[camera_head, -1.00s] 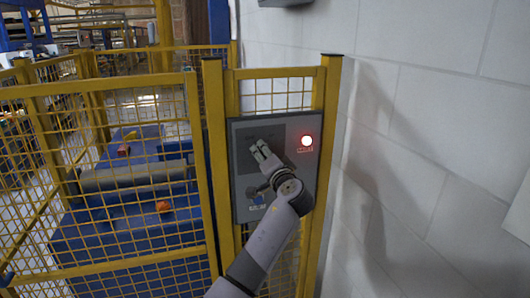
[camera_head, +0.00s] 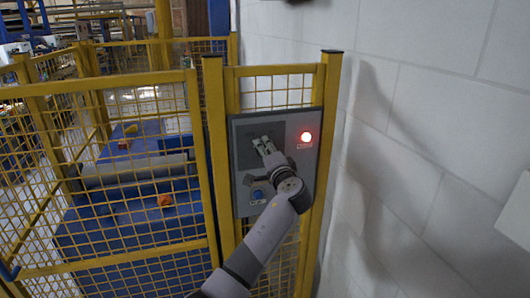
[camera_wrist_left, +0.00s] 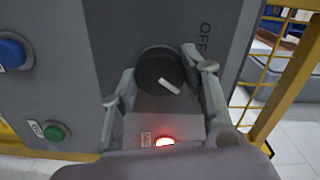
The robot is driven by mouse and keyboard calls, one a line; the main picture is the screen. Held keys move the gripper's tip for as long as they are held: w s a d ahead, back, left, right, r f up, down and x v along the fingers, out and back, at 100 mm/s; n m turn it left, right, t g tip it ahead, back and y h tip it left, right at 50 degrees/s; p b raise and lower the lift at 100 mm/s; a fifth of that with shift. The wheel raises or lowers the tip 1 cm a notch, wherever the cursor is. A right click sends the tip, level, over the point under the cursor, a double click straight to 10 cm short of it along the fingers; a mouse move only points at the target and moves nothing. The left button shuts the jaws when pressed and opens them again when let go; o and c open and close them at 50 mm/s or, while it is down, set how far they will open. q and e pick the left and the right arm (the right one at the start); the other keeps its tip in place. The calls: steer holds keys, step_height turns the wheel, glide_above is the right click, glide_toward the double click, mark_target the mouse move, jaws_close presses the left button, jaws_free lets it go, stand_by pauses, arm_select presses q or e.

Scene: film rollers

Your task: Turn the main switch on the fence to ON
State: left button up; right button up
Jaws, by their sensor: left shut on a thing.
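The grey control panel (camera_head: 244,202) is mounted on the yellow fence, with a lit red lamp (camera_head: 306,137). In the left wrist view the main switch is a round black knob (camera_wrist_left: 155,66) with a white pointer mark, slanting toward the lower right. An OFF label (camera_wrist_left: 204,40) is printed beside it; no ON label is visible. My left gripper (camera_head: 266,144) is at the panel, hiding the knob in the head view. My right gripper is not in view.
A blue button (camera_wrist_left: 12,52) and a green button (camera_wrist_left: 55,132) are on the panel. The yellow mesh fence (camera_head: 100,88) encloses a blue machine with a grey roller (camera_head: 125,172). A white block wall (camera_head: 430,130) stands close on the right.

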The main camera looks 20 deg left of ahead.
arm_select(q)
steer(key=o, duration=1.1)
steer(key=shift+d, duration=0.1)
steer(key=shift+o, duration=0.2)
steer(key=v, duration=1.2)
